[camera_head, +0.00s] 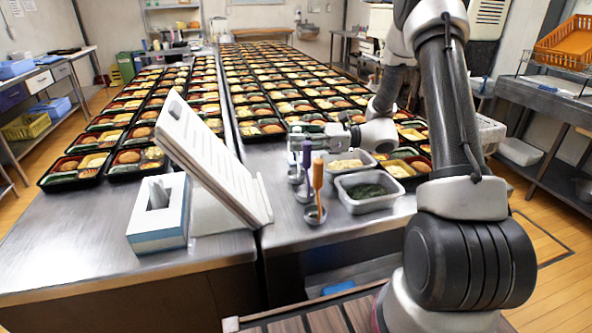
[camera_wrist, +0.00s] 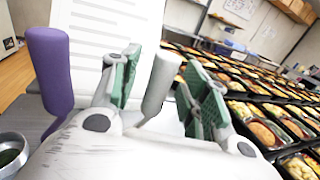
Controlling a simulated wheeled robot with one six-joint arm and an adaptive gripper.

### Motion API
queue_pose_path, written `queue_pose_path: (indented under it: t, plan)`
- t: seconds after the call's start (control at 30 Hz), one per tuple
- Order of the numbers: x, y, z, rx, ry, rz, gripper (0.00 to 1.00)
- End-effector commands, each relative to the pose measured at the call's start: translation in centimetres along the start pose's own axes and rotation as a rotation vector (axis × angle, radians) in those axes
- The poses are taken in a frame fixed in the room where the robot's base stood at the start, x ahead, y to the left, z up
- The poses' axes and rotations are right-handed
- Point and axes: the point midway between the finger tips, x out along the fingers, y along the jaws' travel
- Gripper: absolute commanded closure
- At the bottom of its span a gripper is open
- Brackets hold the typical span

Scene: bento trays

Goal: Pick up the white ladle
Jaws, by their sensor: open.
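The white ladle's pale handle (camera_wrist: 160,82) stands upright in the wrist view, between the two green-padded fingers of my gripper (camera_wrist: 163,88). The fingers are open, with a visible gap on each side of the handle. The ladle's lower end is hidden behind my gripper body in that view. In the head view my gripper (camera_head: 308,137) reaches left over the counter, just behind the purple and orange ladles. The white ladle is too small and covered to make out clearly there.
A purple ladle (camera_head: 307,158) and an orange ladle (camera_head: 317,178) stand close by in small cups. The purple handle (camera_wrist: 51,68) is left of my gripper. Food tubs (camera_head: 369,203) sit to the right. A white slatted panel (camera_head: 208,160) leans at left. Bento trays (camera_head: 77,172) fill the counter behind.

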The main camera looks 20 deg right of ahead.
Motion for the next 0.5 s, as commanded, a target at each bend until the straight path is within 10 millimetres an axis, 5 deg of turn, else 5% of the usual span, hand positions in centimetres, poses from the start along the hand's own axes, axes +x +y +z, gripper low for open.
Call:
queue_pose_path:
  t: [0.23, 0.5]
  plan:
    - [0.53, -0.02, -0.01, 0.0, 0.0, -0.002, 0.54]
    - [0.51, -0.01, -0.01, 0.0, 0.0, -0.001, 1.0]
